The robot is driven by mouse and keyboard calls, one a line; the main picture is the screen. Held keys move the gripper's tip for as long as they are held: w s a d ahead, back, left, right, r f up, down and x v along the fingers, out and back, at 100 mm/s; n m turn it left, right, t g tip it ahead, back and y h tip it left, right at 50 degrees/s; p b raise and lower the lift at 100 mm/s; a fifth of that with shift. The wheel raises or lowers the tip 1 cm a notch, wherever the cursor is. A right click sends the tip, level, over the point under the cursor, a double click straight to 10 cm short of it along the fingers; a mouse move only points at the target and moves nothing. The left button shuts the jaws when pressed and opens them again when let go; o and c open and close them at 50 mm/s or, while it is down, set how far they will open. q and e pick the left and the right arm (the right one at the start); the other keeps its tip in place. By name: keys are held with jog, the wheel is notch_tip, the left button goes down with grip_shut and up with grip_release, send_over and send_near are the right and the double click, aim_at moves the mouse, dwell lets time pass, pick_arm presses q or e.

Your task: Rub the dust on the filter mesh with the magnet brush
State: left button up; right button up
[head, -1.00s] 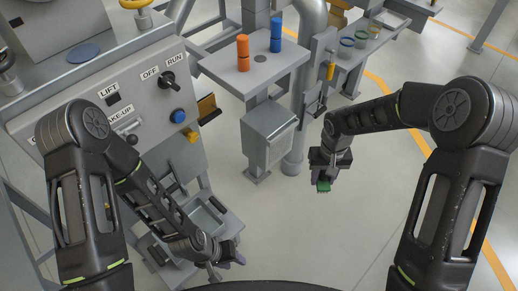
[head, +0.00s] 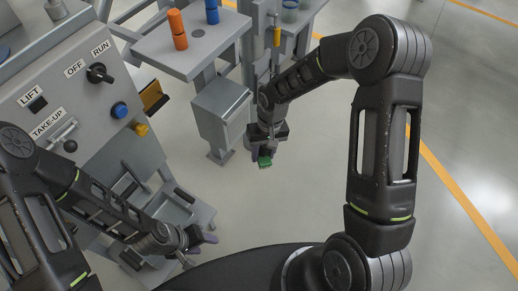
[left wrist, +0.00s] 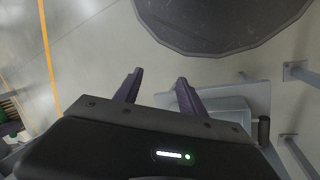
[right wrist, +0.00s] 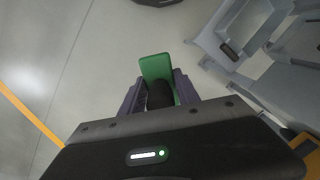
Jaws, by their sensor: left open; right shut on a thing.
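The magnet brush is a green block; it shows in the head view (head: 265,161) and in the right wrist view (right wrist: 156,67). My right gripper (head: 266,153) is shut on it and holds it in the air over open floor, in front of the grey box on the post. My left gripper (head: 207,240) is open and empty beside the lower grey stand; its two spread fingers show in the left wrist view (left wrist: 159,80). I cannot make out the filter mesh or its dust in any view.
A control panel (head: 85,105) with knobs and buttons stands at left, above a grey stand with trays (head: 172,205). The floor at right is clear.

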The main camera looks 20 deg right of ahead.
jog(key=a+f+m+y+b, duration=0.2)
jog(key=a+f+y+b, duration=0.45)
jog(key=f, duration=0.65)
jog(key=w+a+f+m+t+y+b, duration=0.2)
jog(key=w+a+f+m+y+b, duration=0.25)
jog(key=b, duration=0.55)
pick_arm(q)
notch_tip(320, 180, down, 27)
jog(key=w+a+b, duration=0.1)
jog(key=b, duration=0.8)
jog(key=shift+w+a+f, duration=0.2)
jog(key=shift+w+a, duration=0.15)
pick_arm(e)
jog(key=w+d+f+m+t, duration=0.2)
jog(key=w+d+m+t, duration=0.1)
jog(key=w+d+t, duration=0.3)
jog(key=w+d+f+m+t+h, duration=0.1)
jog(key=w+d+f+m+t, duration=0.2)
jog(key=w+d+t, duration=0.3)
jog(key=w+d, duration=0.1)
jog(key=d, duration=0.2)
jog(key=shift+d+f, duration=0.2)
jog(key=shift+f, duration=0.1)
pick_arm(q)
jog(key=shift+f, duration=0.1)
pick_arm(e)
jog(key=shift+w+a, duration=0.1)
jog(key=shift+a, duration=0.05)
